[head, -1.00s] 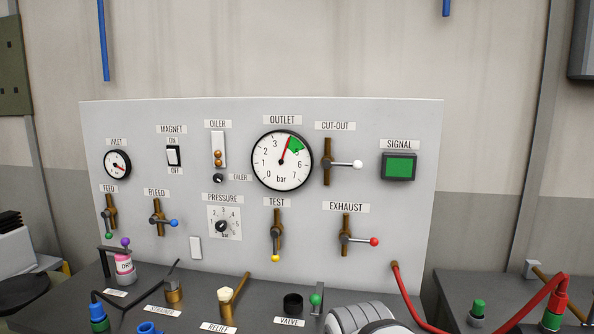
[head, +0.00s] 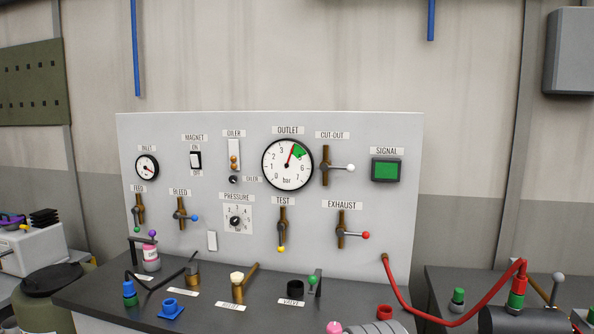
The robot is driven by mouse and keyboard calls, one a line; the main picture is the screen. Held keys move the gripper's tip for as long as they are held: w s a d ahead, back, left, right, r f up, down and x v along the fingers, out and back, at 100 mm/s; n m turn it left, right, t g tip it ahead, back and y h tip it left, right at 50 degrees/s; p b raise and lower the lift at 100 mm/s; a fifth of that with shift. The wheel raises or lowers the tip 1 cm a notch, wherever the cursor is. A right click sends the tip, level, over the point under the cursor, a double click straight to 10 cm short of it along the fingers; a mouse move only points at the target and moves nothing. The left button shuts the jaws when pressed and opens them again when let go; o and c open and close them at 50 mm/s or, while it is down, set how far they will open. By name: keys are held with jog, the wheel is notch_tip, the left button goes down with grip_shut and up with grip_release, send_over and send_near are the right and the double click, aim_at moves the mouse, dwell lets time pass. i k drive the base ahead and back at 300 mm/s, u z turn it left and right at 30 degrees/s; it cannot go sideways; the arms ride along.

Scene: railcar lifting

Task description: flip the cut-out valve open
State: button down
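The cut-out valve (head: 325,158) is on the upright light-grey panel (head: 380,225), below its CUT-OUT label and just right of the outlet gauge. It has a vertical brass pipe and a lever with a white ball end (head: 350,168). The lever points right, roughly level, across the pipe. The outlet gauge (head: 288,164) has its red needle a little right of straight up, by the green sector. My gripper is not in view.
The exhaust valve (head: 341,229), with a red-ended lever, sits below. The signal box (head: 386,170) shows green at the right. The dark bench (head: 215,315) in front carries several fittings, and a red hose (head: 400,290) runs from it to the right.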

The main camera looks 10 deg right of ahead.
aim_at(324, 166)
jog(key=z, duration=0.3)
jog(key=i, duration=0.95)
jog(key=u, duration=0.25)
